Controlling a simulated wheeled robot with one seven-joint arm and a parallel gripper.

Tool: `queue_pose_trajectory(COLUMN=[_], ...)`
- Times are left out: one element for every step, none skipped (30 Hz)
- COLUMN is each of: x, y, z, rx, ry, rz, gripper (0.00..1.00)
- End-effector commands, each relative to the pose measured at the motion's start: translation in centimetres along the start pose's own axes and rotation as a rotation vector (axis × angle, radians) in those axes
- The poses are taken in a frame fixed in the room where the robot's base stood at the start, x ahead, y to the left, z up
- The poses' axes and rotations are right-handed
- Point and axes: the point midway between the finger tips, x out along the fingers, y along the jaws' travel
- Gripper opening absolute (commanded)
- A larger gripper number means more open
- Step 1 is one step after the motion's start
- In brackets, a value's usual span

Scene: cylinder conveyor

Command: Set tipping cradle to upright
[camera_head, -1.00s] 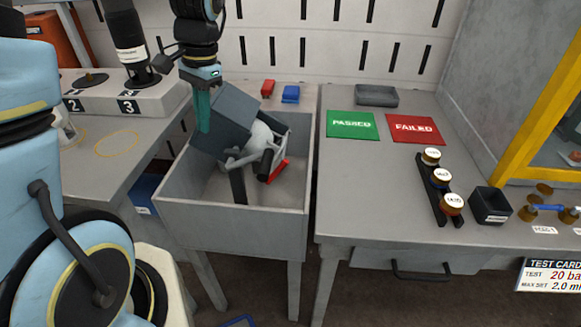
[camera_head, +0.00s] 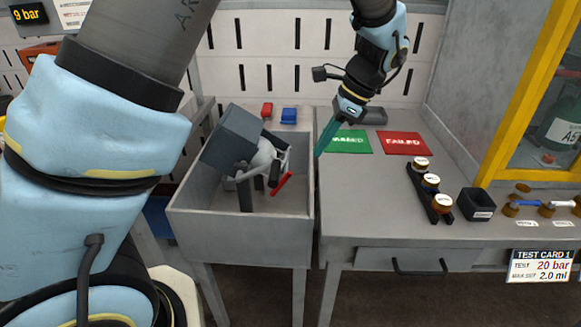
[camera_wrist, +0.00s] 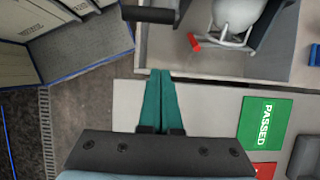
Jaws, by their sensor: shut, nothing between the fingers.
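The tipping cradle (camera_head: 232,140) is a dark grey box-like holder in a grey tub. It is tilted, not upright. A pale rounded vessel (camera_head: 264,156) with a wire-like guard is at its right side, and a red-tipped lever (camera_head: 282,184) sticks out low. In the wrist view the vessel (camera_wrist: 238,12) and the red tip (camera_wrist: 194,42) show at the top; the rest of the cradle is mostly cut off. My gripper (camera_head: 321,152) is shut and empty, right of the tub near the bench edge, apart from the cradle. Its teal fingers (camera_wrist: 161,74) are together in the wrist view.
The grey tub (camera_head: 240,232) has raised walls around the cradle. The bench to the right carries a green PASSED mat (camera_head: 350,145), a red FAILED mat (camera_head: 404,143), a rack (camera_head: 420,190) of round-topped items and a black cup (camera_head: 476,205). A slotted wall stands behind.

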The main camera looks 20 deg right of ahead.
Motion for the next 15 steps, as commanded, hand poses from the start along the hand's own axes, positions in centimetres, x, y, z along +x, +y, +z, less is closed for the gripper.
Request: queue_pose_trajectory(x=[0.0,0.1,0.2,0.3,0.5,0.9,1.2,1.7,2.3,2.8,3.4,4.2,4.9,5.5,6.4], y=[0.0,0.0,0.0,0.0,0.0,0.0,0.0,0.0,0.1,0.1,0.1,0.1,0.1,0.1,0.1], z=[0.0,0.0,0.0,0.0,0.0,0.1,0.1,0.1,0.1,0.1,0.1,0.1,0.1,0.2,0.2], rx=[-0.001,-0.001,-0.001,-0.001,-0.002,-0.002,-0.002,-0.002,-0.002,-0.002,-0.002,-0.001,-0.002,-0.002,-0.002], ry=[0.000,0.000,0.000,0.000,0.000,-0.001,-0.002,-0.002,-0.003,-0.002,-0.003,-0.004,-0.003,-0.003,-0.004], rz=[0.000,0.000,0.001,0.001,0.001,0.002,0.003,0.003,0.005,0.004,0.005,0.005,0.005,0.005,0.005], gripper=[0.00,0.00,0.00,0.00,0.00,0.00,0.00,0.00,0.00,0.00,0.00,0.00,0.00,0.00,0.00])
